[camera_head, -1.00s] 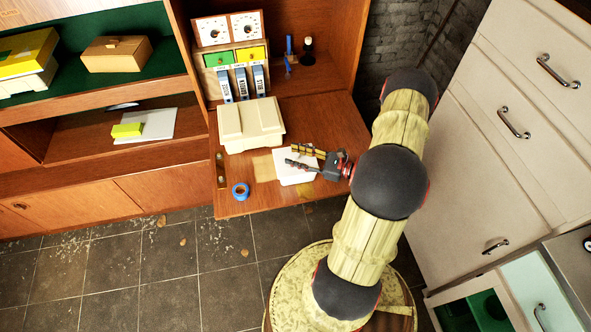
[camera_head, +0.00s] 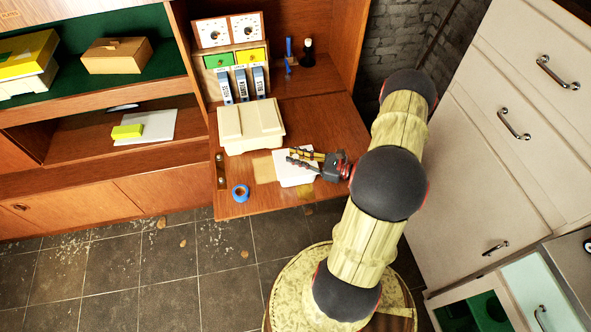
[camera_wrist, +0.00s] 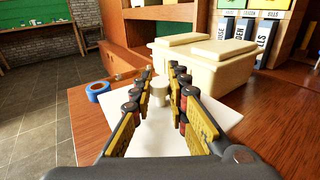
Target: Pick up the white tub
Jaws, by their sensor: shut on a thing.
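The white tub (camera_wrist: 159,92) is small and pale, and shows between my fingertips in the wrist view, above or on a white sheet (camera_wrist: 110,128). I cannot tell whether its base touches the sheet. My gripper (camera_wrist: 158,88) is shut on the tub, one finger on each side. In the head view my gripper (camera_head: 304,159) is low over the white sheet (camera_head: 290,179) on the fold-down desk board; the tub cannot be made out there.
A cream double-lidded box (camera_head: 250,124) stands just behind the sheet. A blue tape roll (camera_head: 240,193) lies near the board's (camera_head: 340,125) front left edge. Several binders and a drawer unit (camera_head: 234,64) stand at the back. Pale drawer cabinets (camera_head: 510,120) are on the right.

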